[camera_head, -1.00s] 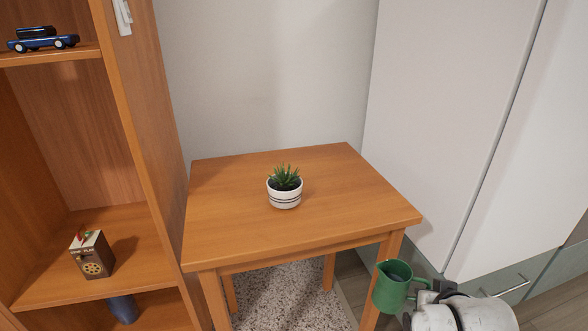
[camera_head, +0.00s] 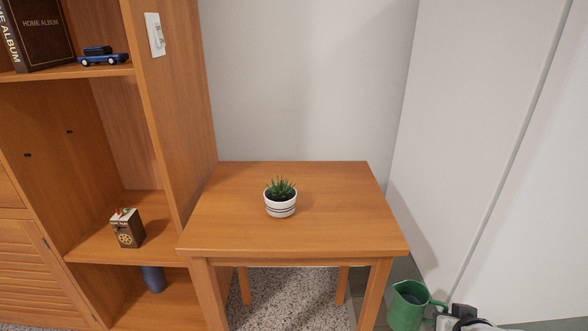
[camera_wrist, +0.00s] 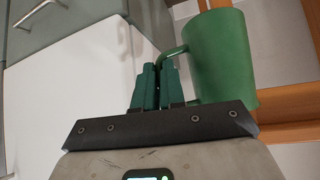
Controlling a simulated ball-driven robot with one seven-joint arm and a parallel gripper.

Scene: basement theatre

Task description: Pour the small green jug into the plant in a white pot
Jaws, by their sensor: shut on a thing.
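The plant in a white pot (camera_head: 281,205) stands upright near the middle of the small wooden table (camera_head: 240,237) in the head view. The pot has dark stripes and short green spiky leaves. The small green jug (camera_head: 405,312) is at the lower right of the head view, in front of the table's right corner and below its top. It looks upright, with dark liquid inside. My gripper (camera_wrist: 167,70) is shut on the jug's handle in the wrist view, with the jug's body (camera_wrist: 220,58) to the right of the fingers. The plant is not in the wrist view.
A wooden shelf unit (camera_head: 180,110) stands against the table's left side, holding a blue toy car (camera_head: 103,58), a small box (camera_head: 127,228) and a blue object (camera_head: 153,279). A tall white cabinet (camera_head: 465,130) is on the right. The tabletop around the pot is clear.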

